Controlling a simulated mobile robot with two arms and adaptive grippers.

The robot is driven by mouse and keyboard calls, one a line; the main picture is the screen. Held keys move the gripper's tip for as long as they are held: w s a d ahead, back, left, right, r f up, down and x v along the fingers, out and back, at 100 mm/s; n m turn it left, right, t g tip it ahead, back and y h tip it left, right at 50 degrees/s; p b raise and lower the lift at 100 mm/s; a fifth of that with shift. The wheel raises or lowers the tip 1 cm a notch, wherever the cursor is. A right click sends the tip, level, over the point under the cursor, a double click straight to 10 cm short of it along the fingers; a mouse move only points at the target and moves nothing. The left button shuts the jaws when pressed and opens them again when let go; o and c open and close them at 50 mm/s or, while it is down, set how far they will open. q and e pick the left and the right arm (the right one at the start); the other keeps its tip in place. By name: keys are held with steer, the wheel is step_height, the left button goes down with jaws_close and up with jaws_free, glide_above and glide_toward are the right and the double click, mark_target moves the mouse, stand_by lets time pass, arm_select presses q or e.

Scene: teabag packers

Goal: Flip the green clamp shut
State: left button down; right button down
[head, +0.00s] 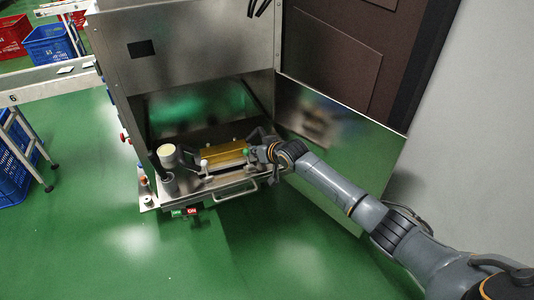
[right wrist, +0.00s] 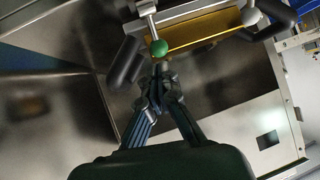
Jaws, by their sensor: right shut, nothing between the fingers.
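The green clamp's round green knob (head: 246,152) is at the right end of a gold block (head: 223,155) in the machine's open bay. In the right wrist view the knob (right wrist: 159,48) sits on the end of a silver lever (right wrist: 151,18). My right gripper (head: 260,151) is shut and empty. In the right wrist view its fingertips (right wrist: 157,74) are together just below the knob; I cannot tell whether they touch it. A white-knobbed clamp (head: 204,162) is at the block's left end. My left gripper is not in view.
The steel machine (head: 190,48) surrounds the bay, with its door (head: 350,140) open on the right behind my right arm. A handle (head: 236,193) juts out at the front. A post with a round cap (head: 166,151) stands left. Green floor is clear in front.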

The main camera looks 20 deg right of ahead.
steer(key=v, duration=0.8)
steer(key=shift+s, duration=0.1)
